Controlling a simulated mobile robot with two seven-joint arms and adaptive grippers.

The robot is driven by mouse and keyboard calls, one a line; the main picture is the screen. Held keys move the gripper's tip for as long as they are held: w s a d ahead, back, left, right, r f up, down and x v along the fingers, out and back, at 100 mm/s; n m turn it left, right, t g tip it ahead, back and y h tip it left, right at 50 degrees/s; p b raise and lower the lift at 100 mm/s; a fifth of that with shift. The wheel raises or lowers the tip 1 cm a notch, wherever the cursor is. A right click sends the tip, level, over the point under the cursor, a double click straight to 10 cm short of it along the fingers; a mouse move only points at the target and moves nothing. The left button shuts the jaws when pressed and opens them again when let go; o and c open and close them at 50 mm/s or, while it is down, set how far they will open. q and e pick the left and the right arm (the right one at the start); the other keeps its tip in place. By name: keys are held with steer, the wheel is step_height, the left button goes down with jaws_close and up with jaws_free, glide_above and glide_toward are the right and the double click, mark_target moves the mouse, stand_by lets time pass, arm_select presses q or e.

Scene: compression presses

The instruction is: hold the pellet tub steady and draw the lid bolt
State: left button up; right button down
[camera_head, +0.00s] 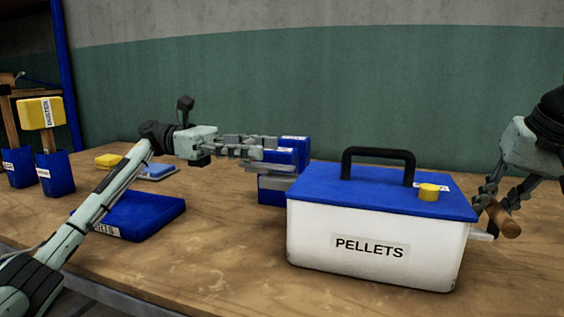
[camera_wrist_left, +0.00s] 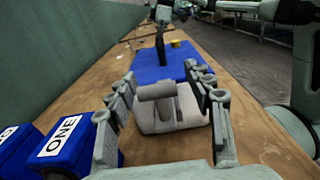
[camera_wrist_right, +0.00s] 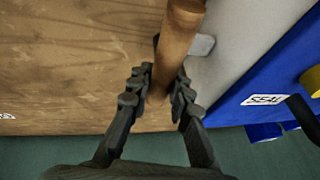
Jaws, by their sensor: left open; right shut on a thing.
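The white pellet tub (camera_head: 375,237) stands on the bench with a blue lid (camera_head: 320,190), a black carry handle (camera_head: 378,152) and a yellow knob (camera_head: 428,192). My left gripper (camera_head: 268,148) is open at the tub's left end. In the left wrist view its fingers stand either side of a grey grip (camera_wrist_left: 156,91) on the tub's end wall; contact is not clear. My right gripper (camera_head: 494,204) is shut on a wooden bolt handle (camera_head: 504,220) at the tub's right end. The right wrist view shows the handle (camera_wrist_right: 178,45) between the fingers, beside a pale tab (camera_wrist_right: 203,45).
Blue bins (camera_wrist_left: 66,143), one labelled ONE, stand close to the left gripper. A blue tray (camera_head: 140,212) lies further left. A yellow duster (camera_head: 40,113) rises from a blue holder (camera_head: 55,174). The bench in front of the tub (camera_head: 235,265) is clear.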

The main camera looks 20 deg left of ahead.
arm_select(q)
steer(key=a, duration=1)
steer(key=shift+a, duration=0.2)
arm_select(e)
steer(key=shift+a, duration=0.1)
steer(key=c, duration=1.3)
jaws_free()
steer(key=shift+r, duration=0.1)
